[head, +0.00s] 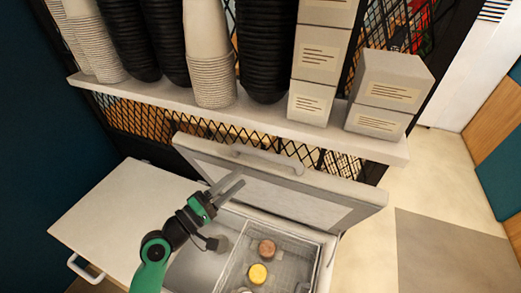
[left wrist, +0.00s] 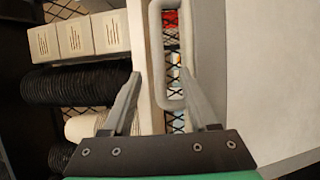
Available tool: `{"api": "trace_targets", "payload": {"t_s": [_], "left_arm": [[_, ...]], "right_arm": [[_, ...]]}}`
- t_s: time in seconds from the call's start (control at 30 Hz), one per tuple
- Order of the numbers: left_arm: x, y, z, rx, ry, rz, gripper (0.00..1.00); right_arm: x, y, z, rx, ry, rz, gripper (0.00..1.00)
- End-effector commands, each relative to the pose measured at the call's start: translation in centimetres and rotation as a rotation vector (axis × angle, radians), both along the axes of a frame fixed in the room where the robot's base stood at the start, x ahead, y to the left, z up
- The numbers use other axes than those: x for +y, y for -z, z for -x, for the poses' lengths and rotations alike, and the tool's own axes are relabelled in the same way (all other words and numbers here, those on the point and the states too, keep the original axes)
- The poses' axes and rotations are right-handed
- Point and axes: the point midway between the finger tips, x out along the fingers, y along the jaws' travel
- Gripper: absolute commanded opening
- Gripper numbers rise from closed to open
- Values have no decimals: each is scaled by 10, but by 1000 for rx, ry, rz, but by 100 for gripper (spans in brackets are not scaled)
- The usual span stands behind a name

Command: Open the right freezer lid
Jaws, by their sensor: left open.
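The right freezer lid (head: 300,197) is raised and leans back near the shelf in the head view. Its bar handle (head: 267,160) is along the top edge. The handle (left wrist: 157,60) also shows large in the left wrist view. My left gripper (head: 237,184) is open in front of the lid's inner face. In the left wrist view its fingertips (left wrist: 160,75) are spread, with the handle loop showing between and beyond them; I cannot tell whether they touch it. The freezer opening below holds a wire basket (head: 232,270) with a brown-topped tub (head: 267,248) and a yellow-topped tub (head: 258,273). My right gripper is out of view.
The left freezer lid (head: 125,215) lies shut, with a handle (head: 84,268) at its front. A shelf (head: 270,127) behind carries stacked cups (head: 209,60) and white boxes (head: 388,85), close to the raised lid. Open floor (head: 440,250) is to the right.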

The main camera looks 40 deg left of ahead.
Motion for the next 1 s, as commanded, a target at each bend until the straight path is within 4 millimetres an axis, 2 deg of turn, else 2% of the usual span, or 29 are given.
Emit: {"api": "trace_targets", "payload": {"t_s": [0.03,0.17,0.27,0.7,0.83,1.0], "left_arm": [[5,-1,1,-1,-11,-2,59],[5,-2,-1,-3,-10,-4,59],[5,-5,-11,-4,-9,-5,59],[4,-14,-100,-4,-7,-6,59],[5,-15,-112,-4,-10,-8,59],[5,-14,-116,-4,-10,-8,59]], "right_arm": [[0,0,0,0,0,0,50],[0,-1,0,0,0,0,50],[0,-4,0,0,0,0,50],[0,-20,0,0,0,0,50],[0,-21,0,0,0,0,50],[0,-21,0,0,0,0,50]]}}
